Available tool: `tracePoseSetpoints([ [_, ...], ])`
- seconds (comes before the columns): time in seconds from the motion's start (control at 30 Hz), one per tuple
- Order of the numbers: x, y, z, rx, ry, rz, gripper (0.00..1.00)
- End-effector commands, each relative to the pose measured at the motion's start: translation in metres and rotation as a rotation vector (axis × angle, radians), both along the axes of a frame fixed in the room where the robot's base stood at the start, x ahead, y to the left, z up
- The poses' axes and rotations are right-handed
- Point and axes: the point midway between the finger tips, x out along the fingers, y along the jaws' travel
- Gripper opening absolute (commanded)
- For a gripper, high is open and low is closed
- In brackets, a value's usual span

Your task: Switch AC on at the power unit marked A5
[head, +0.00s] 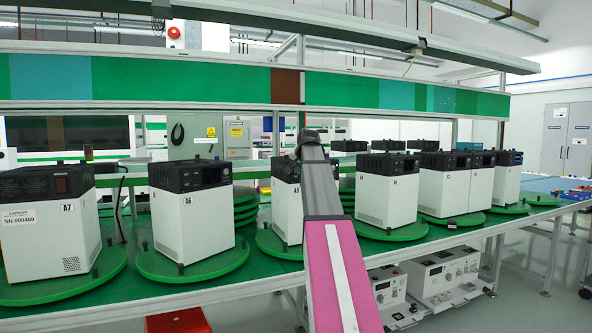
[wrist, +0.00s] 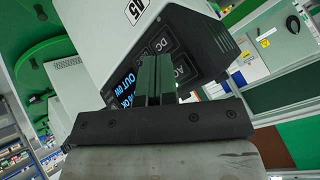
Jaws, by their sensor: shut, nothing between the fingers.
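The power unit marked A5 (head: 284,205) is a white box with a black top on a round green turntable, partly hidden behind my arm in the head view. In the wrist view its white side (wrist: 110,40) shows the A5 label, tilted. Its black panel (wrist: 205,62) carries buttons marked DC (wrist: 165,46) and AC (wrist: 180,74) and a display (wrist: 124,88) with blue lettering, partly covered by my fingers. My gripper (wrist: 157,60) is shut and empty, its fingers over the panel between the display and the buttons. I cannot tell whether the tips touch it.
Unit A6 (head: 190,215) stands to the left and A7 (head: 50,225) farther left. More white units (head: 387,195) stand to the right on green turntables. A green shelf beam (head: 180,80) runs above the bench.

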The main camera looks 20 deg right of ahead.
Motion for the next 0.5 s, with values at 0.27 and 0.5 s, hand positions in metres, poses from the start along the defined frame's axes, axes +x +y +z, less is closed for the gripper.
tracePoseSetpoints([
  [0.27,-0.021,0.0,-0.001,0.0,-0.001,0.0,0.0],
  [0.5,-0.041,-0.002,0.0,0.0,-0.001,0.0,0.0],
])
